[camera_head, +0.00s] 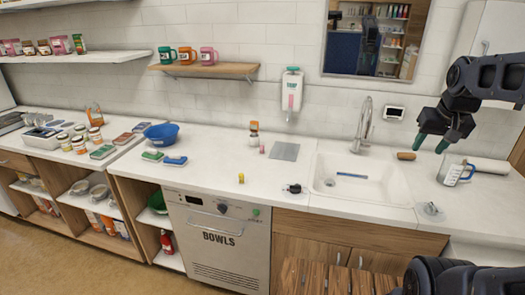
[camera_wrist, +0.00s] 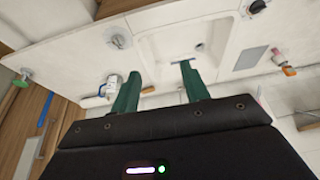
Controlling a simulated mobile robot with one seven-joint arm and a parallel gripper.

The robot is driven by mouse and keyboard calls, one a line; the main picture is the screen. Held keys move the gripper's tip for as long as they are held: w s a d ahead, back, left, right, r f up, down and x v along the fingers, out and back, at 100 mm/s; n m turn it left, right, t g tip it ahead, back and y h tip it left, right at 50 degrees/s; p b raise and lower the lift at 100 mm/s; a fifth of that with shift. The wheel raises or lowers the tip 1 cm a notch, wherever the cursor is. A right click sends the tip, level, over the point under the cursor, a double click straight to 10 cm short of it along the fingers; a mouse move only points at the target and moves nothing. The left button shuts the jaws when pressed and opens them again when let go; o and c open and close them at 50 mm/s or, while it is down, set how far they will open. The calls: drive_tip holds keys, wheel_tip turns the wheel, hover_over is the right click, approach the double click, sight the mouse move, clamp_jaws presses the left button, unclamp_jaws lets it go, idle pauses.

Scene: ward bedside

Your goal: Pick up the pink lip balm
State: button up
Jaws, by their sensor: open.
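A small pink cylinder (camera_head: 262,148), which looks like the pink lip balm, stands on the white counter beside a small jar (camera_head: 253,133), left of a grey mat (camera_head: 285,152). It is too small to make out details. In the wrist view I cannot clearly tell it from the jar near the right edge. My gripper (camera_head: 432,142) is open and empty, with green fingers, above the counter right of the sink, far from the pink cylinder. Its fingers also show apart in the wrist view (camera_wrist: 160,76).
A sink (camera_head: 360,188) with a tall faucet (camera_head: 364,122) lies between my gripper and the pink cylinder. A measuring jug (camera_head: 451,173) and brown object (camera_head: 406,156) are near my gripper. A yellow item (camera_head: 241,178) and black item (camera_head: 293,188) stand near the front edge. A soap dispenser (camera_head: 292,92) hangs above.

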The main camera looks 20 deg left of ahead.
drive_tip(key=w+a+r+g, duration=0.15)
drive_tip(key=w+a, duration=0.25)
drive_tip(key=w, duration=0.4)
drive_tip(key=w+a+r, duration=0.3)
drive_tip(key=w+a, duration=0.2)
drive_tip(key=w, duration=0.3)
drive_tip(key=w+a+f, duration=0.2)
drive_tip(key=w+a, duration=1.1)
drive_tip(key=w, duration=0.2)
drive_tip(key=g, duration=0.3)
hover_over(262, 146)
drive_tip(key=f, duration=2.4)
drive_tip(key=shift+w+a, duration=0.15)
drive_tip(key=shift+w, duration=0.15)
drive_tip(key=shift+s+f, duration=0.1)
drive_tip(key=shift+f, duration=5.05)
clamp_jaws()
